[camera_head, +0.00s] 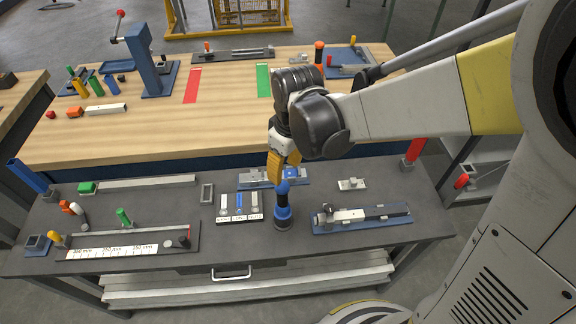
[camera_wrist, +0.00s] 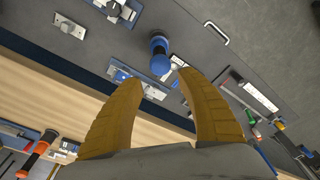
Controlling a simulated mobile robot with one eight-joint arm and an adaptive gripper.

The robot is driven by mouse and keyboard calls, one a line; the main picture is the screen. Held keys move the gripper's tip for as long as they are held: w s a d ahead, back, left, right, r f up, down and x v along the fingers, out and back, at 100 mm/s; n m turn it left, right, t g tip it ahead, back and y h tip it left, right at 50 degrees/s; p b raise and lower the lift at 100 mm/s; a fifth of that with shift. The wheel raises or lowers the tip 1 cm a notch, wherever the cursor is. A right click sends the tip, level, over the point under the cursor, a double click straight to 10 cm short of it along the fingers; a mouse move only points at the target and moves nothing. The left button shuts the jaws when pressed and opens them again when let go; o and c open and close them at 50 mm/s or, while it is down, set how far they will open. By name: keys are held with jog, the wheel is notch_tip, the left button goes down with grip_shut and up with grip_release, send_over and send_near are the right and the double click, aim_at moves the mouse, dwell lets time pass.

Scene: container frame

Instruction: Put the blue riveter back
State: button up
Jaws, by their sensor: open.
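The blue riveter (camera_head: 283,200) appears to be the upright blue tool with a rounded top and dark round base near the front middle of the dark bench. It also shows in the wrist view (camera_wrist: 160,52), just beyond the fingertips. My gripper (camera_head: 279,172) is above and behind it, pointing down, with its yellow fingers spread and nothing between them; the fingers also show in the wrist view (camera_wrist: 163,82). In the head view the fingertips overlap the riveter's top, and I cannot tell if they touch it.
Labelled cards with small parts (camera_head: 239,206) lie left of the riveter. A blue-based fixture (camera_head: 360,217) lies to its right, and another blue plate (camera_head: 258,179) is behind. A long ruler fixture (camera_head: 130,244) is at left. A wooden table (camera_head: 230,115) stands behind the bench.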

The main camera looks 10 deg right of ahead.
jog(key=s+d+r+m+t+h, duration=0.1)
jog(key=s+d+r+m+t, duration=0.5)
jog(key=s+d+r+m, duration=0.2)
jog(key=s+d+r, duration=0.2)
jog(key=d+r, duration=0.1)
jog(key=d, duration=0.1)
jog(key=shift+d+r+m, duration=0.2)
jog(key=shift+d+m, duration=0.1)
jog(key=shift+d, duration=0.1)
jog(key=shift+f, duration=0.1)
notch_tip(320, 180, down, 15)
jog(key=b, duration=1.4)
jog(key=shift+b, duration=0.4)
